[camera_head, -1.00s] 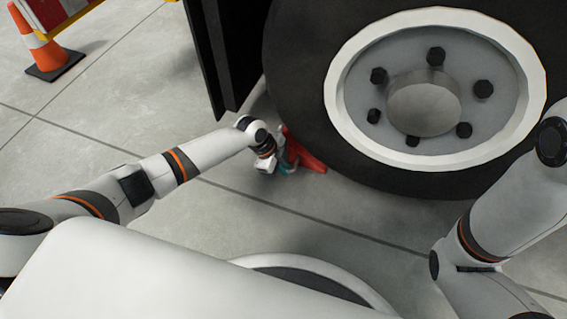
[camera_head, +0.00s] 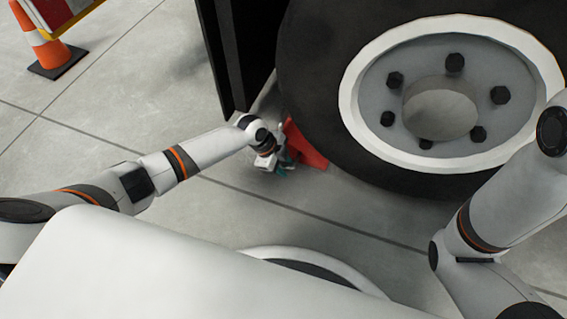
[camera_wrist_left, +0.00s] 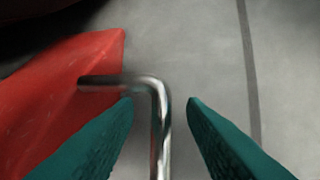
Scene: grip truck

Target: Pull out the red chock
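The red chock (camera_head: 305,146) is on the floor at the lower left of the big black wheel (camera_head: 330,125), close against the tyre. In the left wrist view the chock (camera_wrist_left: 62,95) fills the left side, with a bent metal handle (camera_wrist_left: 161,125) coming out of it. My left gripper (camera_head: 284,166) is beside the chock's near left end. Its teal fingers (camera_wrist_left: 160,104) are apart, one on each side of the handle. The left finger looks very near the handle; a gap shows on the right. My right arm comes in at the right, its gripper out of view.
A dark vertical panel (camera_head: 234,60) of the truck hangs just behind my left gripper. An orange and white cone (camera_head: 46,45) stands at the far left by a barrier (camera_head: 62,8). The grey floor (camera_head: 130,105) between is clear.

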